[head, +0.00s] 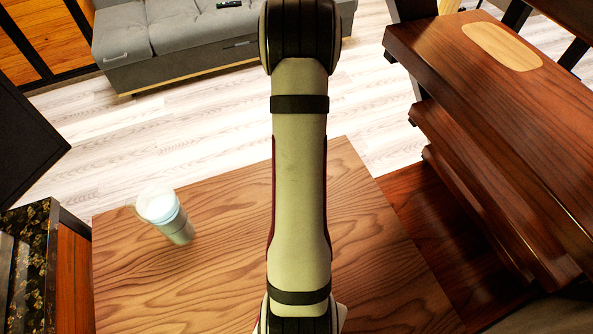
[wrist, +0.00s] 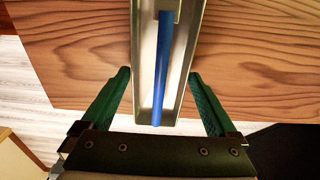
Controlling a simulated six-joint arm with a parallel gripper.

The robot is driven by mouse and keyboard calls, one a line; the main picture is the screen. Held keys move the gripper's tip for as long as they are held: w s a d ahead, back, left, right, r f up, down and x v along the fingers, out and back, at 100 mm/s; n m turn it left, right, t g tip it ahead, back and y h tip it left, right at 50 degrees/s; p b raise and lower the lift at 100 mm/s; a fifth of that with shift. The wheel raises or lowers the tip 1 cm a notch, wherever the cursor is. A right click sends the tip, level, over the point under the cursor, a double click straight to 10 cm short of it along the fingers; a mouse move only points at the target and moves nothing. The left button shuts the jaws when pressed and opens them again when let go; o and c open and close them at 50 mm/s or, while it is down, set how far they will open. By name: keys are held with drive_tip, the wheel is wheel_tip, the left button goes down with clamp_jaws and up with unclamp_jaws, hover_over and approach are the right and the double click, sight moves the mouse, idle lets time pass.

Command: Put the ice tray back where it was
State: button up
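A long grey trough with a blue strip along its middle, which looks like the ice tray (wrist: 143,60), shows in the wrist view. It runs from the top edge of the picture down almost to my palm. The tray's far end is cut off by the picture edge. In the head view my arm hides the gripper, and the tray is not visible there.
A wooden table (head: 205,280) lies below my arm. A cup with a white lid (head: 170,215) stands on its left part. The wooden stair (head: 470,95) rises at the right, and a grey sofa (head: 170,45) stands at the back. The tabletop around the cup is clear.

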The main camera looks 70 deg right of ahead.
wheel_tip(320, 180, up, 12)
drive_tip(key=w+a+r+n, duration=0.1)
drive_tip(key=w+a+r, duration=0.25)
drive_tip(key=a, duration=0.45)
drive_tip(key=w+a+r+n, duration=0.15)
drive_tip(key=w+a, duration=0.25)
drive_tip(key=a, duration=0.4)
drive_tip(key=s+a+r+y, duration=0.1)
drive_tip(key=s+a, duration=0.3)
drive_tip(key=a, duration=0.6)
drive_tip(key=s+a+r+y, duration=0.1)
drive_tip(key=s+a, duration=0.4)
drive_tip(key=a, duration=0.5)
drive_tip(key=shift+a+r+n, duration=0.3)
drive_tip(key=shift+r+n, duration=0.15)
